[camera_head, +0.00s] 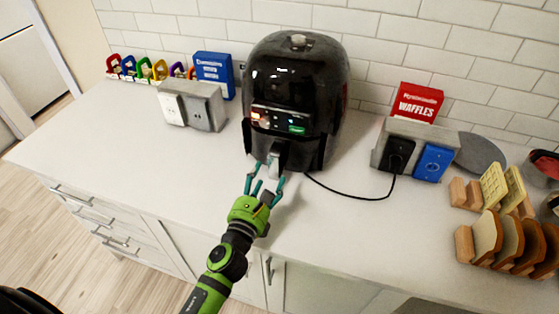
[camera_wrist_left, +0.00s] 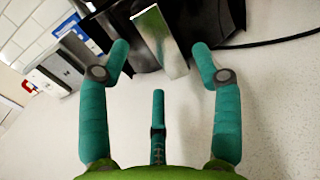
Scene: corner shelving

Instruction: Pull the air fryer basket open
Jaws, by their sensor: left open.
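The black air fryer (camera_head: 297,90) stands upright on the white counter against the tiled wall. Its basket front is at the bottom, with a silver-grey handle (camera_head: 288,157) pointing toward me; the basket looks shut. My left gripper (camera_head: 265,178) is green with teal fingers and is open just in front of the handle. In the left wrist view the handle (camera_wrist_left: 160,42) lies between the spread fingers, near their tips, with visible gaps on both sides. My right gripper is not in view.
A grey outlet block (camera_head: 205,108) and a blue box (camera_head: 213,72) stand left of the fryer. A black cord (camera_head: 345,195) runs right to another outlet block. A red waffles box (camera_head: 416,102) and toast racks stand right. The counter in front is clear.

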